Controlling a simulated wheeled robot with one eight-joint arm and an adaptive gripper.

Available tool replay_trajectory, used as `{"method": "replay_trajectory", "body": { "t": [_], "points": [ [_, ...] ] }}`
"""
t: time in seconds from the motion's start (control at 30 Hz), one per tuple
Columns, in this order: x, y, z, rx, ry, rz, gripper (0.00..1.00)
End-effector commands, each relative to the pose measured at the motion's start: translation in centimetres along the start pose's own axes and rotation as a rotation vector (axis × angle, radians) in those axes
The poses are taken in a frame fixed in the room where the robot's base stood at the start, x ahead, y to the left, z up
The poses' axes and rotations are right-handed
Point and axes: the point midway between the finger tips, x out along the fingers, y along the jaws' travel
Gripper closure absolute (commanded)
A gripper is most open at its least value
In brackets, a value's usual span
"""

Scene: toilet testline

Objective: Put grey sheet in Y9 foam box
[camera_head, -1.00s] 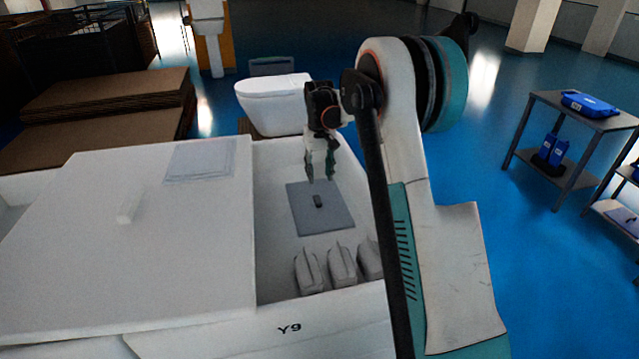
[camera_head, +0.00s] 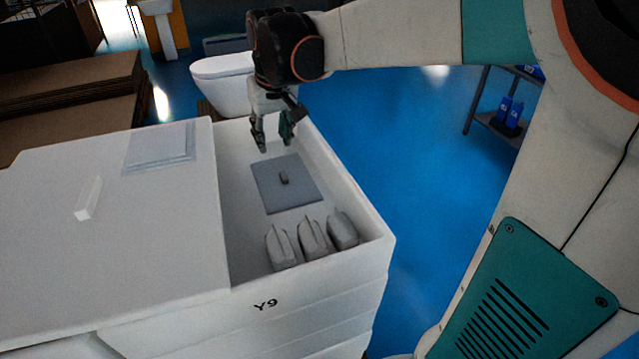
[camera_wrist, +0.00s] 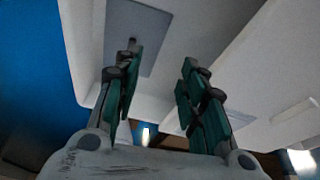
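The grey sheet (camera_head: 292,196), a flat square with a small dark knob (camera_head: 284,178) on it, lies inside the white Y9 foam box (camera_head: 375,240), behind several grey objects. My gripper (camera_head: 274,146) is above the back of the box's open part, over and behind the sheet, apart from it. In the wrist view my gripper (camera_wrist: 158,75) has its two green fingers spread, with nothing between them. The sheet (camera_wrist: 150,22) shows there beyond the left finger, partly hidden by it.
A white lid (camera_head: 120,220) with a small white block (camera_head: 88,198) and thin clear sheets (camera_head: 160,147) covers the box's left side. Grey rounded pieces (camera_head: 312,238) stand at the box's front. A white toilet (camera_head: 222,82) is behind; a shelf stands right.

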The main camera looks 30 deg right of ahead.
Motion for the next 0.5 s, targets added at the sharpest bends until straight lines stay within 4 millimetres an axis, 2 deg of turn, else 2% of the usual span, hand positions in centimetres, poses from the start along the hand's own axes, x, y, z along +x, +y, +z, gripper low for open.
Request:
{"method": "replay_trajectory", "body": {
  "t": [0.03, 0.2, 0.37, 0.5],
  "points": [
    [-1.1, -0.6, 2.2, -0.010, 0.020, -0.003, 0.62],
    [-3.3, -1.9, 7.1, -0.032, 0.094, -0.012, 0.62],
    [-4.3, -2.8, 11.9, -0.051, 0.164, -0.022, 0.62],
    [-4.3, -3.5, 16.0, -0.068, 0.224, -0.032, 0.62]
  ]
}}
